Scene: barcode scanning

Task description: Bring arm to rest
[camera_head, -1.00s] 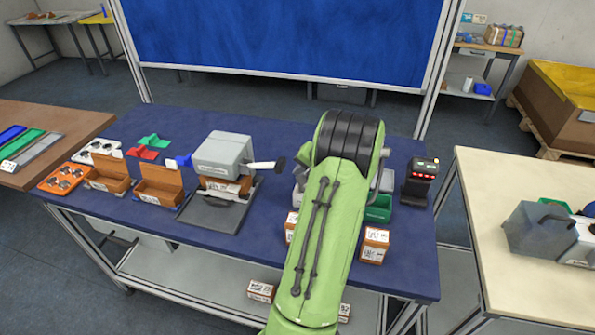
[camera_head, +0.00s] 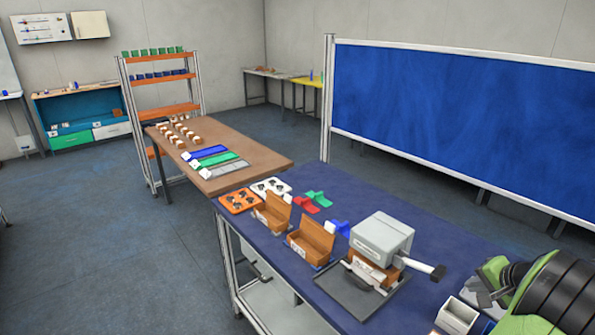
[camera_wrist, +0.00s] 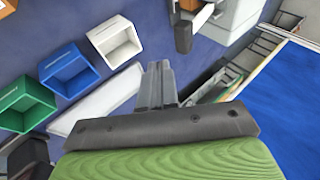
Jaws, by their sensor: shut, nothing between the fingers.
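My green arm fills the lower right corner of the head view, over the right part of the blue table (camera_head: 440,215). My gripper (camera_wrist: 162,72) shows in the wrist view with its two grey fingers together and nothing between them. It is above the blue tabletop, near a white bin (camera_wrist: 116,42), a blue bin (camera_wrist: 70,68) and a green bin (camera_wrist: 25,103). In the head view the gripper cannot be made out clearly beside the arm's dark joint.
A grey press-like device (camera_head: 383,237) with a black-tipped handle stands mid-table. Two open cardboard boxes (camera_head: 312,242) stand left of it. A brown table (camera_head: 255,153) adjoins on the left. A blue panel (camera_head: 460,105) stands behind. Floor at left is clear.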

